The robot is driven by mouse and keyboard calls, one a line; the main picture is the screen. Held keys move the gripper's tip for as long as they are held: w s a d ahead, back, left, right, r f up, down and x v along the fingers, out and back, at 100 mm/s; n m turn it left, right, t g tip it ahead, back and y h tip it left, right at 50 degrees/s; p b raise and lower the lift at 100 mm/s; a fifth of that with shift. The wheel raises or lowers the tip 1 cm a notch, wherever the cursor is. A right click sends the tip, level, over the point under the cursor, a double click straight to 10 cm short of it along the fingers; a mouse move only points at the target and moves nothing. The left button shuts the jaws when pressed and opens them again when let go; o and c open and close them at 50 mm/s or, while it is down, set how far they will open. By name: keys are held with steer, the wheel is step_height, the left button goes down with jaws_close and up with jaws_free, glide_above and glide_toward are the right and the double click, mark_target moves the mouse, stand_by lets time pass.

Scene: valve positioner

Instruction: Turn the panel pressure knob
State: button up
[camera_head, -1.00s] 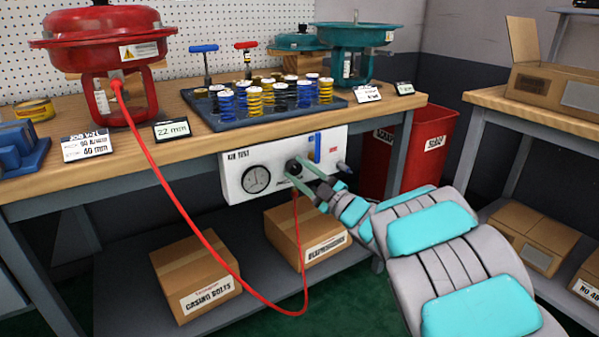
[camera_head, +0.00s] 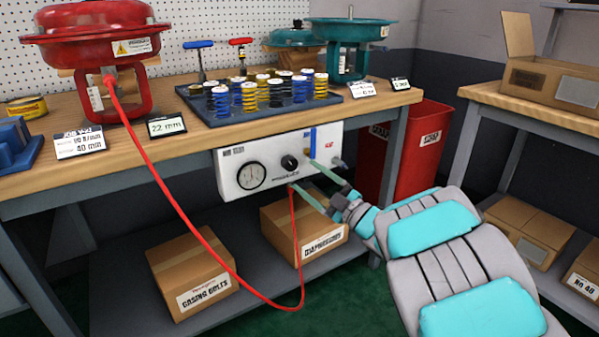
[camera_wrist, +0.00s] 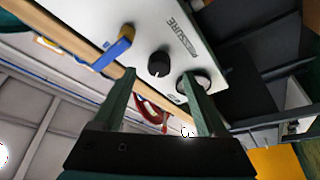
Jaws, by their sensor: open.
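The black pressure knob (camera_head: 290,162) is on the white air test panel (camera_head: 232,188) under the bench's front edge, between the round gauge (camera_head: 251,175) and a blue lever (camera_head: 312,142). My gripper (camera_head: 300,174) is open and empty, with its two green fingers pointing at the panel just below and right of the knob. In the wrist view the knob (camera_wrist: 158,63) appears between the fingertips (camera_wrist: 158,73), its face uncovered, with a small pale mark at its edge. The fingers look clear of it. The word PRESSURE is partly readable on the panel.
A red hose (camera_head: 190,215) runs from the red actuator (camera_head: 95,40) down and up to the panel's underside. A spring tray (camera_head: 215,118) sits on the bench above. Cardboard boxes (camera_head: 190,275) stand on the shelf below. A red bin (camera_head: 432,120) is at the right.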

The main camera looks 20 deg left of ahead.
steer(key=v, duration=0.2)
steer(key=shift+s+d+f, duration=0.1)
steer(key=shift+s+d, duration=0.05)
steer(key=shift+d, duration=0.15)
